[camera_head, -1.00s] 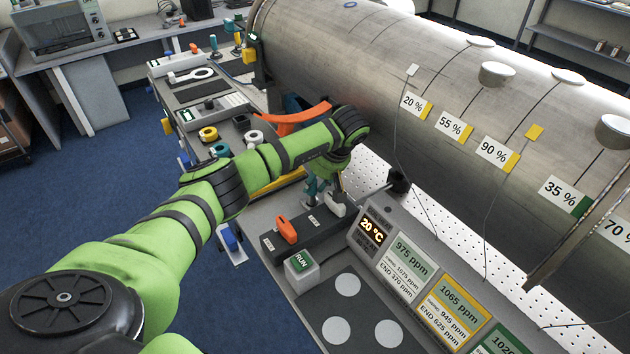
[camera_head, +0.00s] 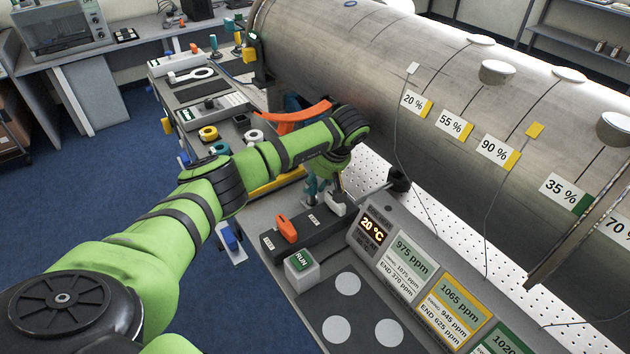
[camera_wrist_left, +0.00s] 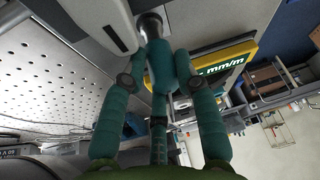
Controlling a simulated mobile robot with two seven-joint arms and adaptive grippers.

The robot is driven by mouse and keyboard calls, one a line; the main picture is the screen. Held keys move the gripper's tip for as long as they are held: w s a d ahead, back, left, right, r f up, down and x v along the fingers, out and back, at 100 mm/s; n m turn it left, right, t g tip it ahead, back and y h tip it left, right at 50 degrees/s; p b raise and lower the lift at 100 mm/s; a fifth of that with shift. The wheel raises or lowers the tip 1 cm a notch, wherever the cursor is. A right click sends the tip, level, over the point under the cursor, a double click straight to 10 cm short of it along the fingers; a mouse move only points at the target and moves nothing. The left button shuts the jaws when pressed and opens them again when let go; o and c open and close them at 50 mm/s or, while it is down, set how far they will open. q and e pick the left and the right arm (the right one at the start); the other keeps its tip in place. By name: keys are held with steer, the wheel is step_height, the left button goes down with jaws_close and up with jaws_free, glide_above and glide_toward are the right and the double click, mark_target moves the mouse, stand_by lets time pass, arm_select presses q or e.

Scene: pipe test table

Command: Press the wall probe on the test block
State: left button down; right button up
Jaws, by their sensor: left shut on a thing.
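My left gripper (camera_head: 318,187) is low over the front table, beside a white piece (camera_head: 337,203) at the far end of a dark labelled block (camera_head: 302,238). In the left wrist view, the teal fingers (camera_wrist_left: 164,62) are closed together on a metal cylindrical part (camera_wrist_left: 150,27), which I take for the wall probe. The white piece (camera_wrist_left: 102,18) is right beside the probe there. The fingers hide much of the probe, and I cannot tell whether its tip touches anything. An orange piece (camera_head: 285,228) sits on the dark block. My right gripper is not in view.
A RUN button box (camera_head: 302,265) and a slanted panel (camera_head: 375,232) reading 20 °C stand close by. The large metal cylinder (camera_head: 420,60) fills the back right. A perforated strip (camera_head: 440,215) runs below it. A mat with pale discs (camera_head: 345,315) lies in front.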

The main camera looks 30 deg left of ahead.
arm_select(q)
steer(key=shift+r+p, duration=0.5)
steer(key=shift+r, duration=0.1)
steer(key=shift+r+p, duration=1.5)
steer(key=shift+r, duration=0.85)
steer(key=shift+f, duration=0.15)
